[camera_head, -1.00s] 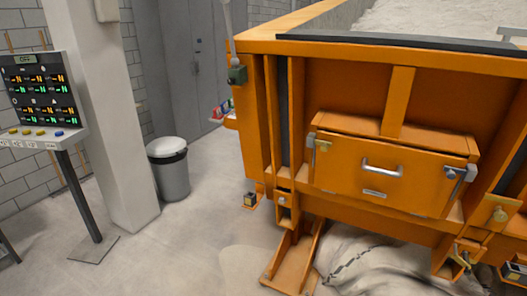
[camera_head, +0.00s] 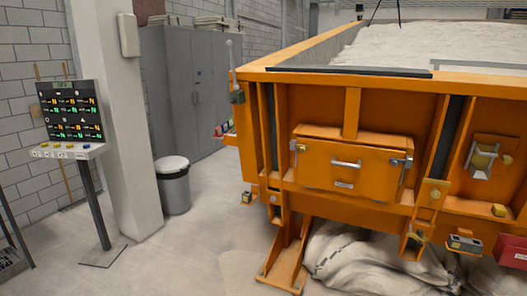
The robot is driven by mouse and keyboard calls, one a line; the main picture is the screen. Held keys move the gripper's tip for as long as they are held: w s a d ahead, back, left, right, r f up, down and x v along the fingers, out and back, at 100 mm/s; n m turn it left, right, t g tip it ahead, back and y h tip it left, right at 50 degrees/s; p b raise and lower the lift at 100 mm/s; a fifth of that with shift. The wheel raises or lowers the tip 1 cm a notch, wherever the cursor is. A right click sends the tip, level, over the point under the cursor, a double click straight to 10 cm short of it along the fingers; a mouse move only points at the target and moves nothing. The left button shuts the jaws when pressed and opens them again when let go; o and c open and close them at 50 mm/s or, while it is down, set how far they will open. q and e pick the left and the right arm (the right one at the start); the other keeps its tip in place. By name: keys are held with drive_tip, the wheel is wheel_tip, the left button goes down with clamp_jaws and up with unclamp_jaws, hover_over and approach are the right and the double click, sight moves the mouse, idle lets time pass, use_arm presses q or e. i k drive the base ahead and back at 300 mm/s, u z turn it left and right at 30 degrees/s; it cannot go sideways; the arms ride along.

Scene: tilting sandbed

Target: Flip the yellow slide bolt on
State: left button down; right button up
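Several small yellow fittings show on the orange sandbed (camera_head: 262,110), and I cannot tell for sure which is the slide bolt. A small yellowish latch (camera_head: 299,147) sits at the upper left of the orange box with a silver handle (camera_head: 346,164). A yellow piece in a grey metal bracket (camera_head: 483,158) is on the right panel. A yellow knob (camera_head: 436,194) is on an orange plate, and a yellow block (camera_head: 499,210) is near the right edge. Neither of my grippers is in view.
A control panel on a stand (camera_head: 75,130) is at left, beside a white pillar (camera_head: 115,110). A grey bin (camera_head: 173,186) stands between pillar and sandbed. White sacks (camera_head: 365,258) lie under the sandbed. A red bin (camera_head: 511,250) is at lower right. Floor at front left is clear.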

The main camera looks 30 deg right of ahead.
sight(303, 147)
drive_tip(key=i, duration=0.65)
drive_tip(key=z, duration=0.5)
drive_tip(key=i, duration=1.55)
drive_tip(key=z, duration=1.85)
drive_tip(key=i, duration=0.55)
drive_tip(key=z, duration=0.5)
